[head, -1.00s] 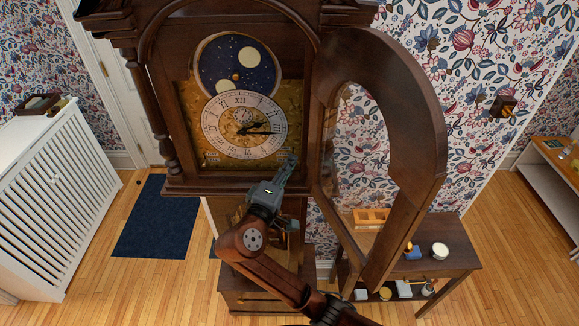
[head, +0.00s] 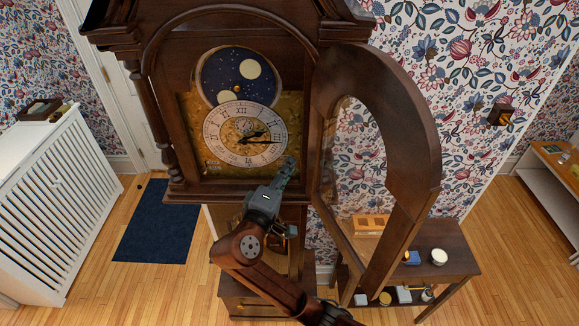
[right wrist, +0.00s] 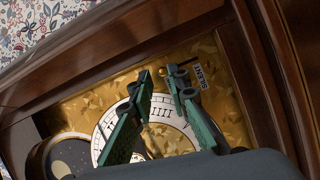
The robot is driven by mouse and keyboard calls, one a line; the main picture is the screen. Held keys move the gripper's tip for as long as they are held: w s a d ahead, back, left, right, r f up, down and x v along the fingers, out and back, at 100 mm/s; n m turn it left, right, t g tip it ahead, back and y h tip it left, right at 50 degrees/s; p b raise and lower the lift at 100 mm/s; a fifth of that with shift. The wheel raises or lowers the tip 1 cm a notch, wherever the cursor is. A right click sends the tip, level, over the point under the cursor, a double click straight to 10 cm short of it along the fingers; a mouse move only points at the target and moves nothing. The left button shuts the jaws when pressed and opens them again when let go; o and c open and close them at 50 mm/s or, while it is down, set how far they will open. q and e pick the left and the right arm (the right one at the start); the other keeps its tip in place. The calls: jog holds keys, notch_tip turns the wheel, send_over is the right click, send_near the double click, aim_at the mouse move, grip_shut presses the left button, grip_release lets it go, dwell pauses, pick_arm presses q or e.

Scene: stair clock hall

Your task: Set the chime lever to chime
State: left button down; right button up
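The tall wooden clock (head: 240,195) stands with its arched door (head: 405,110) swung open to the right. Its white dial (head: 245,135) is on a gold plate, which also shows in the right wrist view (right wrist: 215,62). A small "SILENT" label (right wrist: 200,74) is on the plate there, just beyond one finger. My right gripper (head: 291,162) is at the dial's lower right. In the right wrist view its green fingers (right wrist: 161,76) are apart, with plate and dial visible between them. My left gripper is not in view.
The open door hangs close to the right of my right arm. A side table (head: 440,258) with a wooden tray and small items stands behind it. A white slatted radiator cover (head: 45,200) is at left. A blue mat (head: 158,225) lies on the floor.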

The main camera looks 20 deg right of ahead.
jog(key=v, duration=0.6)
jog(key=shift+s+a, duration=0.15)
jog(key=shift+s, duration=0.05)
jog(key=shift+a, duration=0.1)
